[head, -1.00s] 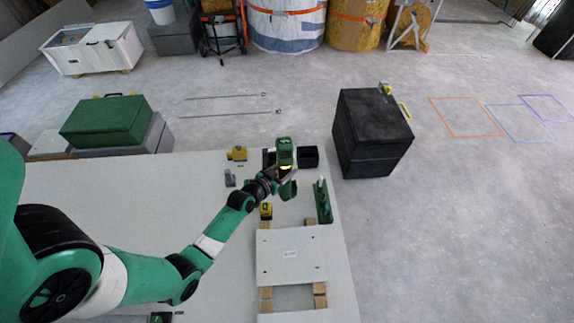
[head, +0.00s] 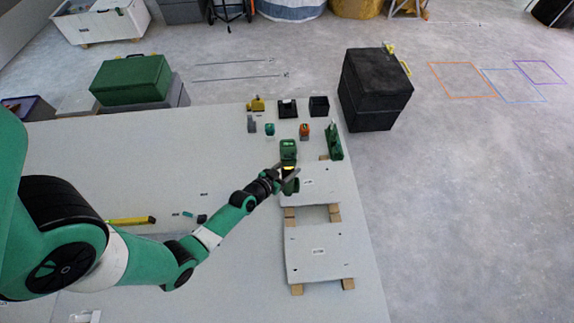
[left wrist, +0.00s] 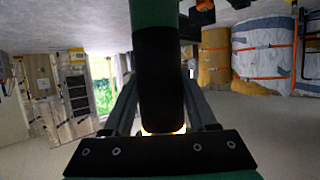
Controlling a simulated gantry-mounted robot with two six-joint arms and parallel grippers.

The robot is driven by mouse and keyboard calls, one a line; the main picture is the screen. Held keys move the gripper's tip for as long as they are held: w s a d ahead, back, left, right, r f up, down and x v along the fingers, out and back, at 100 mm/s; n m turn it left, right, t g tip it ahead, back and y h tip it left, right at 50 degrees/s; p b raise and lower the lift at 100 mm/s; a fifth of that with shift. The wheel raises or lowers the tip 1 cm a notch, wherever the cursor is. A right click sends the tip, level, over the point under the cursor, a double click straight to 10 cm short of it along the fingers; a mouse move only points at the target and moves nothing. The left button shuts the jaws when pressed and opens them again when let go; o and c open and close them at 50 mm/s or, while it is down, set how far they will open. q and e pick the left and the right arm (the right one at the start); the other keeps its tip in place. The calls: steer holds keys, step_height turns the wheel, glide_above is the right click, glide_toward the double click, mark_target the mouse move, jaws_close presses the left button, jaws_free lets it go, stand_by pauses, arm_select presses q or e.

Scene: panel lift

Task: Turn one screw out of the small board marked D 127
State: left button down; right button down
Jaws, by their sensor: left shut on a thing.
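My left gripper (head: 287,172) is shut on a green power driver (head: 288,149), held at the far left corner of a pale board (head: 320,187). I cannot tell how high it is above this board. In the left wrist view the driver's dark handle (left wrist: 160,80) stands between the fingers. A second pale board (head: 318,262) lies nearer. Both boards rest on wooden blocks and carry small labels, too small to read, so I cannot tell which is D 127. Small dark dots, possibly screws, show near their edges. My right gripper is not in view.
Behind the boards stand a green rack (head: 334,142), an orange-topped item (head: 304,131), a black open bin (head: 319,106) and a black tray (head: 287,108). A yellow tool (head: 130,221) lies at left on the pale table (head: 150,170). A black case (head: 375,90) stands on the floor beyond.

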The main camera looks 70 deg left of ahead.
arm_select(q)
steer(key=shift+w+a+r, duration=0.15)
steer(key=shift+w+a, duration=0.1)
steer(key=shift+f, duration=0.2)
steer(key=shift+s+d+f+b, duration=0.1)
steer(key=shift+s+f+b, duration=0.05)
steer(key=shift+f+b, duration=1.55)
steer(key=shift+b, duration=0.1)
steer(key=shift+f+b, duration=0.6)
steer(key=shift+b, duration=0.15)
steer(key=shift+f+b, duration=0.4)
steer(key=shift+f, duration=0.1)
stand_by(1.7)
